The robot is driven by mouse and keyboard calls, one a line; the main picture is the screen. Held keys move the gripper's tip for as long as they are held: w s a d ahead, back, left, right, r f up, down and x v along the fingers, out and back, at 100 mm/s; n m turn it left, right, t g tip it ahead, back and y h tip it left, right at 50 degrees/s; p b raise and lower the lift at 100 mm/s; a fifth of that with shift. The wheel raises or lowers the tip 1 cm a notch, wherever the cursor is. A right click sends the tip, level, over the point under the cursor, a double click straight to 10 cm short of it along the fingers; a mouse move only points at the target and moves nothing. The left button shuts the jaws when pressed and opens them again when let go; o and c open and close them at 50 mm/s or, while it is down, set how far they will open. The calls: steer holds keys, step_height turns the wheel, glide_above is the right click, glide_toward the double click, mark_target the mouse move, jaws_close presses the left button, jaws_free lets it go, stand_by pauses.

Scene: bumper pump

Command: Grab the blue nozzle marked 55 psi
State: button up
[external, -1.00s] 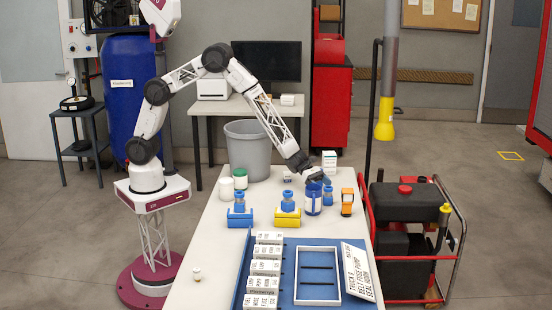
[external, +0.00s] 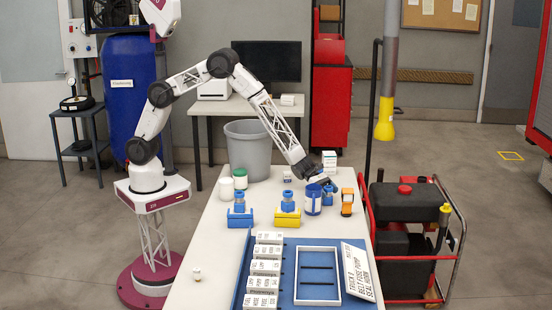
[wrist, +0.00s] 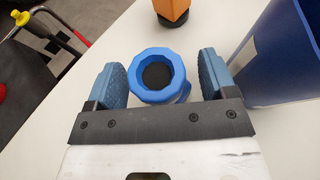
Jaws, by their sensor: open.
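A blue nozzle (wrist: 178,92) with a faceted rim and a dark round opening stands on the white table. My gripper is open. In the external view my gripper (external: 325,184) is low over the nozzle (external: 328,198), which it partly hides. No 55 psi marking is legible. Two similar blue pieces sit on a blue stand (external: 240,220) and a yellow stand (external: 287,220).
A blue cup (wrist: 285,60) stands close to the right finger in the wrist view; it also shows externally (external: 312,207). An orange item (external: 347,204) stands just beyond the nozzle. White and green jars (external: 240,180) are further left. A blue tray (external: 345,250) fills the table's front.

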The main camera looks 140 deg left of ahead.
steer(key=c, duration=0.7)
steer(key=shift+r, duration=5.05)
